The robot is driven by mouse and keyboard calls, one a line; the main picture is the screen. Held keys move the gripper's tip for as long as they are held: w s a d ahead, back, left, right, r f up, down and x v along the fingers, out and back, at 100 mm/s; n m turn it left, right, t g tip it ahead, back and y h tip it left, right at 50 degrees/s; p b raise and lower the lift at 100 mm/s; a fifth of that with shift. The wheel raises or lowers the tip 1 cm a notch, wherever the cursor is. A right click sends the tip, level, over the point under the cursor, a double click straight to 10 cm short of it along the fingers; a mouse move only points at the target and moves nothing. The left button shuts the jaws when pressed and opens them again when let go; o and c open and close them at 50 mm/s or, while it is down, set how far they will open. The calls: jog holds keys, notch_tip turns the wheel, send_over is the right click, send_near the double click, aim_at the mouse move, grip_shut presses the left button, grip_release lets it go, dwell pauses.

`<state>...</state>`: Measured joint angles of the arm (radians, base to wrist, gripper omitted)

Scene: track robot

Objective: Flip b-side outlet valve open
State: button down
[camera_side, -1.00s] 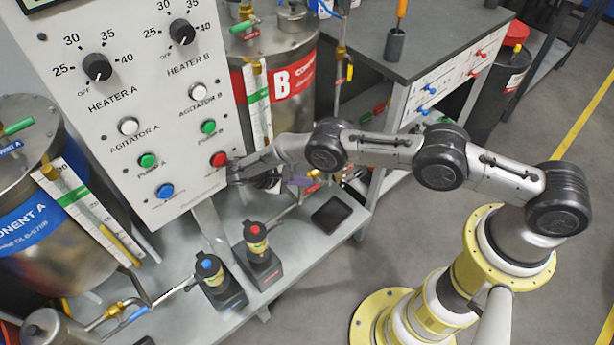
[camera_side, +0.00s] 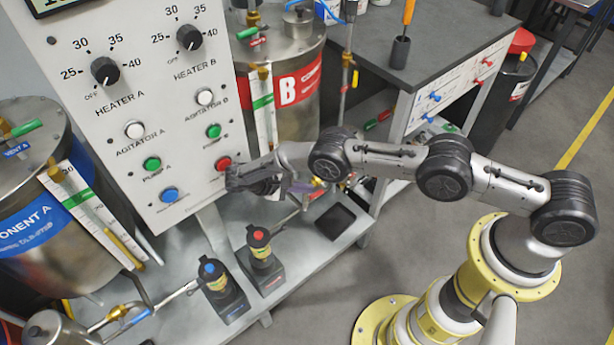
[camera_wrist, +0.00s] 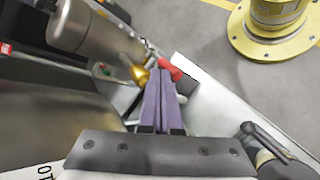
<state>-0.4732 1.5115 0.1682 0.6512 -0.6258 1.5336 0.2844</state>
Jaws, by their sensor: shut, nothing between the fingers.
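The b-side outlet valve is a brass fitting (camera_wrist: 139,75) with a red handle (camera_wrist: 171,70) in the wrist view. In the side view its brass and red parts (camera_side: 318,182) show small and partly hidden behind my arm. My gripper (camera_wrist: 161,72) has purple fingers, shut together with nothing between them. Their tips point at the gap between the brass body and the red handle, very close to both; I cannot tell whether they touch. In the side view my gripper (camera_side: 307,189) is low, under the B tank and right of the control panel.
The control panel (camera_side: 140,110) stands close to my wrist on the left. The B tank (camera_side: 297,85) is behind. A steel cylinder (camera_wrist: 85,25) lies beyond the valve in the wrist view.

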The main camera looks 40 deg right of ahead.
jog(key=shift+d+r, duration=0.2)
jog(key=shift+d, duration=0.95)
jog(key=shift+d+r+y, duration=0.4)
jog(key=shift+d+y, duration=0.05)
jog(key=shift+y, duration=0.65)
jog(key=d+n+y, duration=0.1)
jog(key=d+y, duration=0.6)
jog(key=y, duration=0.4)
jog(key=w+r+t, duration=0.1)
jog(key=w+r, duration=0.1)
jog(key=r, duration=1.1)
jog(key=w+r+n+t, duration=0.1)
jog(key=r+t, duration=0.1)
jog(key=r, duration=1.2)
jog(key=shift+w+d+n, duration=0.3)
jog(key=shift+w+d, duration=0.1)
jog(key=shift+d, duration=0.05)
